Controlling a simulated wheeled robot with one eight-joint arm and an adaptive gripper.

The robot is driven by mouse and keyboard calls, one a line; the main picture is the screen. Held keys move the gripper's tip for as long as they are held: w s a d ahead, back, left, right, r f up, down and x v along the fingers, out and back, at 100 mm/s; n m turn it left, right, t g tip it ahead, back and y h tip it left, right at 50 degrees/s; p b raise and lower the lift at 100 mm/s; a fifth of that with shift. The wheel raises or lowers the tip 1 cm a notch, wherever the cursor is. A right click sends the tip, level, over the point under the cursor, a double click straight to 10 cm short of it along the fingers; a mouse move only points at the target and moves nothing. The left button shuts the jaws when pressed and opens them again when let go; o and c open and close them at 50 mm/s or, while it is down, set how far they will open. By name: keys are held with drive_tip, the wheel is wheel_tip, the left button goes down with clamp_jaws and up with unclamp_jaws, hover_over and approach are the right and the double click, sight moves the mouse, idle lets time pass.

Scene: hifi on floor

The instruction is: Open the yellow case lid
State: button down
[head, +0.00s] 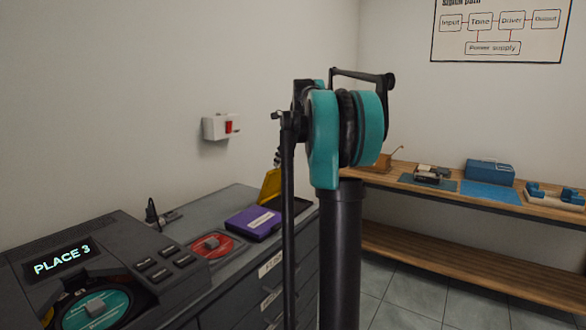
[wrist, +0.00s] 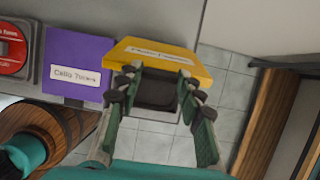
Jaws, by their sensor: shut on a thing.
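The yellow case lid (head: 271,184) stands raised and tilted up behind the purple case in the head view, over a dark case base (head: 290,206). In the wrist view the yellow lid (wrist: 195,66), with a white label, lies at the far side of my gripper. My gripper (wrist: 157,80) has its two fingers spread around the lid's near part and is shut on it. The exact contact is hard to see. In the head view my gripper is mostly hidden behind my arm, near the lid's top.
A purple case (head: 253,223), also in the wrist view (wrist: 75,58), lies next to the yellow one. A red disc case (head: 212,246) and a dark player reading "PLACE 3" (head: 85,275) are to its left. A wooden bench (head: 400,178) stands at right.

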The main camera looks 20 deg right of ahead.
drive_tip(key=w+a+g+h, duration=0.2)
drive_tip(key=w+a, duration=0.2)
drive_tip(key=w, duration=0.2)
drive_tip(key=shift+a+r, duration=0.3)
drive_tip(key=shift+r, duration=0.1)
drive_tip(key=c, duration=1)
unclamp_jaws()
drive_tip(key=shift+o, duration=0.2)
wheel_tip(320, 180, up, 7)
drive_tip(key=shift+s+d+r, duration=0.2)
drive_tip(key=shift+s, duration=0.1)
drive_tip(key=shift+c, duration=0.3)
